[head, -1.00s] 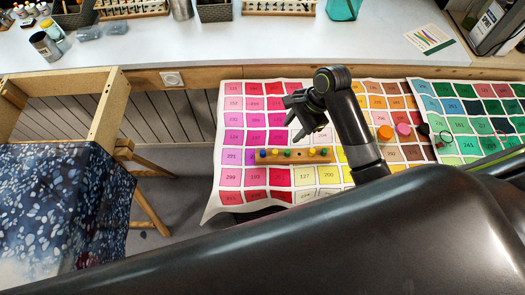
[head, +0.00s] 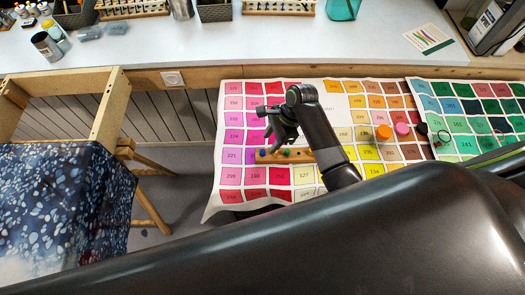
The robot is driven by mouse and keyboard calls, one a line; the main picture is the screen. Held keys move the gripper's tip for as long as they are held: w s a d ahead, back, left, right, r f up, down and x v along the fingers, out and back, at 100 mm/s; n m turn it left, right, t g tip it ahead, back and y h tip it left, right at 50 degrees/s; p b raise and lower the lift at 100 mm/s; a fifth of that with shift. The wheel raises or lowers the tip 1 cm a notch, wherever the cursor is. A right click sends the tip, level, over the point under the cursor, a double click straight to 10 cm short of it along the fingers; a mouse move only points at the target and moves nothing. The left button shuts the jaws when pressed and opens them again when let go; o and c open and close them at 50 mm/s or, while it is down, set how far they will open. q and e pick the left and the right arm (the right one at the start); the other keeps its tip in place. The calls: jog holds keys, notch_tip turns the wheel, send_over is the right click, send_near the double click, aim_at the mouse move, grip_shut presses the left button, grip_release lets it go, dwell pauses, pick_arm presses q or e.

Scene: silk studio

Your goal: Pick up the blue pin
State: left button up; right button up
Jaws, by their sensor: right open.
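The blue pin (head: 263,153) stands at the left end of a narrow wooden strip (head: 301,157) on the color chart. A green pin (head: 287,152) stands to its right on the same strip. The rest of the strip's pins are hidden behind my right gripper and arm. My right gripper (head: 269,138) is open, its fingers pointing down just above the strip, close to the blue pin and a little right of it. I cannot tell whether it touches anything. My left gripper is not in view.
Numbered color charts (head: 232,118) cover the table. An orange round lid (head: 384,132) and a pink one (head: 402,128) lie right of my arm. A blue speckled cloth (head: 60,205) hangs on a wooden frame at left. A white counter (head: 230,47) runs along the back.

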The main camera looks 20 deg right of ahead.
aim_at(264, 151)
jog(key=shift+p+x, duration=0.45)
jog(key=shift+x, duration=2.3)
grip_shut()
